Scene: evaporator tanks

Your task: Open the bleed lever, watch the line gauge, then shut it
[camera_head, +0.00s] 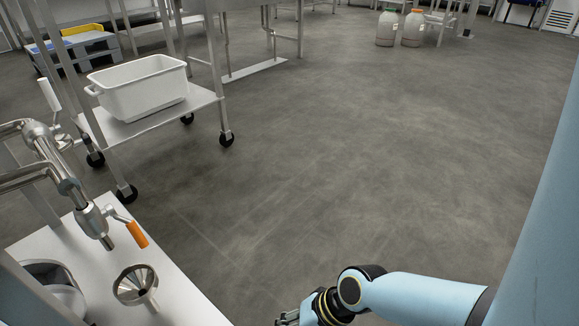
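A valve (92,222) with an orange-handled lever (137,234) hangs from the steel pipework (42,150) at the left. Its spout points down over the bench, and the lever slants down to the right. A second, white-handled lever (49,94) sits higher on the pipework. I cannot tell for certain which one is the bleed lever, and no gauge face shows. My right gripper (288,318) is at the bottom edge, partly cut off, to the right of the bench and apart from both levers. Its fingers are too little seen to judge. My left gripper is out of view.
A steel funnel (136,284) and a round vessel (50,282) are at the white bench (185,305). A wheeled rack (150,119) with a white tub (140,85) stands behind. Jugs (387,28) stand far back. The middle floor (330,160) is clear.

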